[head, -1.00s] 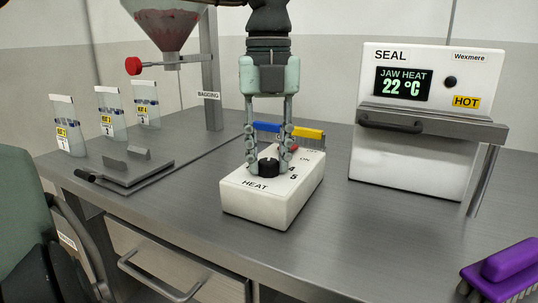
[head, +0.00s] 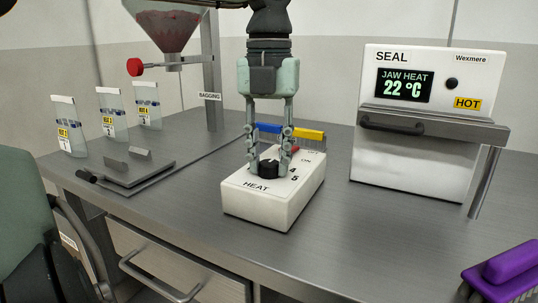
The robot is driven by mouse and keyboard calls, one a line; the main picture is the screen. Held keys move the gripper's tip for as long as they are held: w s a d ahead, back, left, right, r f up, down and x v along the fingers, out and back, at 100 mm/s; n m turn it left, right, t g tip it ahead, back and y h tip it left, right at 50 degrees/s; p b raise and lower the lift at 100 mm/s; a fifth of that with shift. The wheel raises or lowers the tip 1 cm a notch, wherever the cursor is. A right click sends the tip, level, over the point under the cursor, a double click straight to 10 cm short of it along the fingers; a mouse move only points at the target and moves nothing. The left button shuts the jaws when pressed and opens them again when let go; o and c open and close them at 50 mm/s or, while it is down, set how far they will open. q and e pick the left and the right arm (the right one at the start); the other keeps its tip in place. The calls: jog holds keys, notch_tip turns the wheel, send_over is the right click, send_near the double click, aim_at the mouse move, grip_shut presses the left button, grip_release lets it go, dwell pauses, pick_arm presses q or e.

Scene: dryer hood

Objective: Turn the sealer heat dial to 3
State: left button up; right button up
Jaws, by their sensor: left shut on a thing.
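The white heat control box (head: 262,207) stands on the steel bench, marked HEAT on its front edge. Its black heat dial (head: 268,169) sits on top, between the fingertips of my left gripper (head: 268,167). That gripper points straight down from above and is shut on the dial. The numbers 4 and 5 show to the right of the dial; the other numbers and the dial's pointer are hidden or too small to read. The sealer (head: 415,163) stands behind to the right, and its display (head: 403,86) reads JAW HEAT 22 °C. My right gripper is not in view.
Several pouches (head: 111,114) stand at the left near a grey plate (head: 127,176). A hopper with a red knob (head: 135,67) is behind. A purple-handled object (head: 510,262) lies front right. Bench right of the box is clear.

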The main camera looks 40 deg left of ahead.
aim_at(269, 163)
pick_arm(q)
jog(key=o, duration=1.2)
jog(key=shift+c, duration=0.2)
notch_tip(269, 163, up, 12)
